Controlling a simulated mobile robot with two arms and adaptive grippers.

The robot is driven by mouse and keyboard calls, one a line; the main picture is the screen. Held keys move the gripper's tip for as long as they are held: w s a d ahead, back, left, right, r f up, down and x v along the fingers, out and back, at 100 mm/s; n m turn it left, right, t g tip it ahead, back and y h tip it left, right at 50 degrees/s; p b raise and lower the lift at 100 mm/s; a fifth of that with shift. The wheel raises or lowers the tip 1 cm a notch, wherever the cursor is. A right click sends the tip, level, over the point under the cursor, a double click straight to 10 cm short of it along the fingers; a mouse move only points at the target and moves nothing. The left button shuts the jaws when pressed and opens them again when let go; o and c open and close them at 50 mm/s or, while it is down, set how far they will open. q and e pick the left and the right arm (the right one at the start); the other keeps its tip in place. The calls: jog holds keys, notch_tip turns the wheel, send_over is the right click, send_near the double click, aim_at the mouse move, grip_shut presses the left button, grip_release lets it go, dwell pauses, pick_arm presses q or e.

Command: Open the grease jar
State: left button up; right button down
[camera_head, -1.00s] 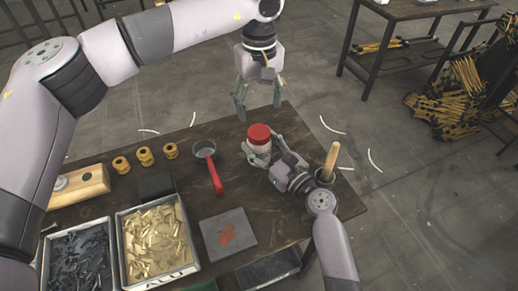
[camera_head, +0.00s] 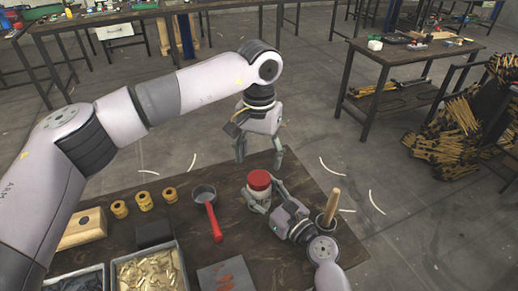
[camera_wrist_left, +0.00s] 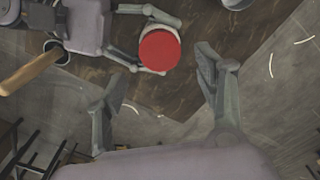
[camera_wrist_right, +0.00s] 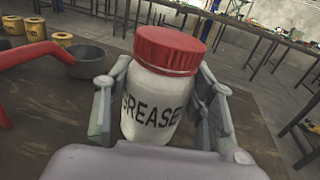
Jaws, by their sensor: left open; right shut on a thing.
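The grease jar is a white jar (camera_wrist_right: 150,105) with "GREASE" on its side, standing upright near the table's far edge. Its red lid (camera_head: 259,180) is on, and it also shows from above in the left wrist view (camera_wrist_left: 159,50). My right gripper (camera_head: 258,198) is shut around the jar's body from the right, below the lid. My left gripper (camera_head: 259,157) is open and empty, pointing down above and just behind the jar. In the left wrist view its fingers (camera_wrist_left: 160,85) are spread wide, with the lid beyond them, slightly off centre.
A grey pot with a red handle (camera_head: 212,220) lies left of the jar. A wooden-handled tool (camera_head: 331,206) stands in a cup to the right. Several brass spools (camera_head: 143,200), a dark block (camera_head: 153,233) and a metal tray of brass parts (camera_head: 150,272) are further left.

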aim_at(259, 178)
pick_arm(q)
jog(key=shift+f, duration=3.05)
jog(key=shift+c, duration=0.6)
